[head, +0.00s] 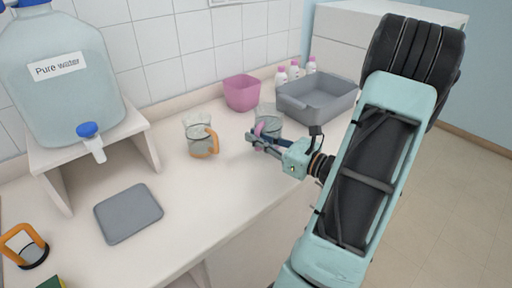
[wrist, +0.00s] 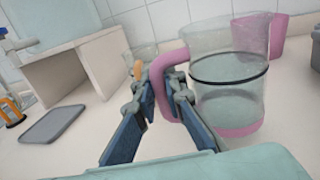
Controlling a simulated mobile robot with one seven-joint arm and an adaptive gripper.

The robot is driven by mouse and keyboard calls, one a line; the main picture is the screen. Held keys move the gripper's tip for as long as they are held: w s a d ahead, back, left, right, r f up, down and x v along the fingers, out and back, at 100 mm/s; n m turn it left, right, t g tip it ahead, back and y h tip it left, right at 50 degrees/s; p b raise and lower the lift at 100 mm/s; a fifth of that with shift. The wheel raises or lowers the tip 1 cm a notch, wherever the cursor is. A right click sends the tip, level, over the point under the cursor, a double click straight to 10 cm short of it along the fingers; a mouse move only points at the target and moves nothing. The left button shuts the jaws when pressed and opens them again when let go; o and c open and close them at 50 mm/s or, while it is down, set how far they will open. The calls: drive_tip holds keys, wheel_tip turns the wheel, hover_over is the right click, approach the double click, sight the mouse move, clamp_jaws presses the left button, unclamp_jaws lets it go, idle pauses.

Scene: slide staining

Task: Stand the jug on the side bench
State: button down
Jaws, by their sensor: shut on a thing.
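A clear jug with a pink handle and pink base (wrist: 228,98) stands upright at the right of the wrist view. It holds some clear liquid below a dark band. In the head view the jug (head: 269,117) is partly behind my gripper (head: 256,141). My gripper is shut on its pink handle, with a finger on each side, as the wrist view (wrist: 165,96) shows. I cannot tell whether the jug's base touches the bench top. A second clear jug with an orange handle (head: 198,134) stands to the left. Which surface is the side bench is not clear.
A grey basin (head: 318,108), several pink-capped bottles (head: 294,71) and a pink tub (head: 242,92) stand behind the jug. A water tank (head: 62,80) on a stand, a grey mat (head: 128,213) and an orange-handled item (head: 28,247) are left.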

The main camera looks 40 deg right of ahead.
sight(260, 149)
drive_tip(key=shift+w+f, duration=0.2)
drive_tip(key=shift+f, duration=1.45)
drive_tip(key=shift+f+b, duration=0.2)
drive_tip(key=shift+b, duration=0.15)
drive_tip(key=c, duration=2)
unclamp_jaws()
drive_tip(key=shift+r, duration=0.15)
drive_tip(key=shift+s+d, duration=0.1)
drive_tip(key=shift+s, duration=0.25)
drive_tip(key=v, duration=1.1)
drive_tip(key=shift+s, duration=0.2)
